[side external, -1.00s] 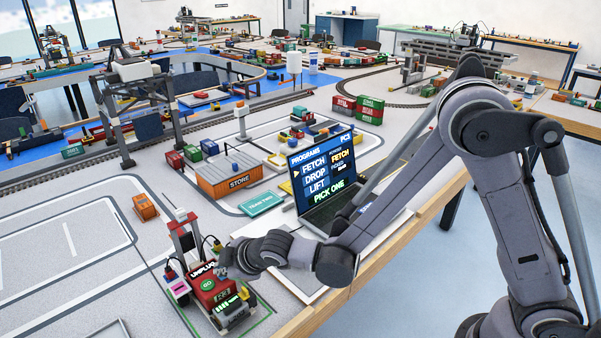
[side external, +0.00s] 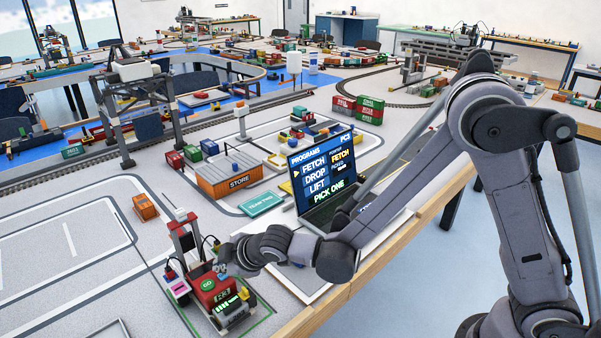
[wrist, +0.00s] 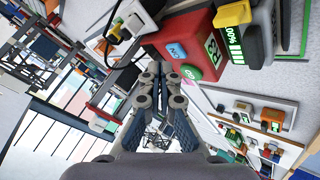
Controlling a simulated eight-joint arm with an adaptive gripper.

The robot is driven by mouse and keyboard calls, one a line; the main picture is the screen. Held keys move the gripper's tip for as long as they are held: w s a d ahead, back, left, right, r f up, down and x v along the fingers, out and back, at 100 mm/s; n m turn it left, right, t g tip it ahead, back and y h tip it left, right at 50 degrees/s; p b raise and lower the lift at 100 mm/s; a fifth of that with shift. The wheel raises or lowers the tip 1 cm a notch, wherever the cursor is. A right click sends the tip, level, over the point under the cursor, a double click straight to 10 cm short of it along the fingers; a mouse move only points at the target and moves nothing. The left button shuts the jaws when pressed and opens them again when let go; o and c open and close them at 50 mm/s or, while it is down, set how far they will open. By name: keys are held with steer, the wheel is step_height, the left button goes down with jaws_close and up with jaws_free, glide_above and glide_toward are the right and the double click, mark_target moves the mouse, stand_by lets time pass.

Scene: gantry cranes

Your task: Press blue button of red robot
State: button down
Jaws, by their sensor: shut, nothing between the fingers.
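The red robot (side external: 212,291) stands on the table at the lower left in the side view, a lit green display on its front. It fills the upper right of the wrist view (wrist: 203,58). There its blue button (wrist: 177,50) with pale lettering sits on the red top beside a round green button (wrist: 191,72). My gripper (wrist: 160,72) is shut and empty, with its fingertips just short of the blue button in that picture. In the side view my gripper (side external: 224,264) is at the robot's upper right edge; I cannot tell whether it touches.
An open laptop (side external: 322,178) stands right of the robot, behind my forearm. An orange store container (side external: 229,179) and a small orange vehicle (side external: 145,207) lie farther back. The white plug block and cable (wrist: 135,25) are beside the robot. The marked mat at left is mostly clear.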

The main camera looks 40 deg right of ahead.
steer(key=shift+r, duration=0.15)
steer(key=shift+r, duration=3)
steer(key=s+d+r+m+g+h, duration=0.1)
steer(key=s+d+r+m, duration=0.25)
steer(key=d, duration=0.35)
steer(key=s+d+r+m, duration=0.2)
steer(key=s+d+r, duration=0.1)
steer(key=s+d, duration=0.3)
steer(key=s+d+f+m+g+h, duration=0.1)
steer(key=s+d+m, duration=0.5)
steer(key=s+d, duration=0.3)
steer(key=s, duration=0.2)
steer(key=shift+s+d, duration=0.3)
steer(key=shift+s, duration=0.1)
steer(key=shift+f, duration=0.1)
